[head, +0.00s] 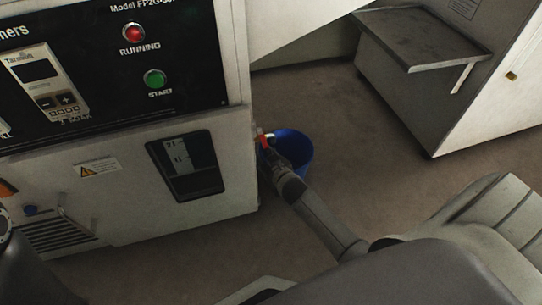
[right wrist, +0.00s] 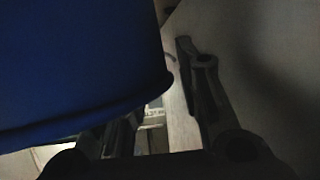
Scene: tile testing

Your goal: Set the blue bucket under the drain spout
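The blue bucket (head: 294,147) is on the floor side of the white machine, close to its right edge, in the head view. My right gripper (head: 272,152) is at the bucket's near left side and partly covers it. In the right wrist view the bucket (right wrist: 75,65) fills the upper left. There my right gripper (right wrist: 160,100) has its fingers apart, with a pale surface showing between them. The bucket hides part of the left finger, so I cannot tell if they touch. A small red part (head: 263,138) shows beside the bucket; I cannot clearly identify a spout. My left gripper is out of view.
The machine (head: 228,170) with its control panel (head: 100,60) stands at left. A grey cabinet (head: 490,110) with a metal shelf (head: 420,40) stands at upper right. Brown floor (head: 350,130) is clear between them.

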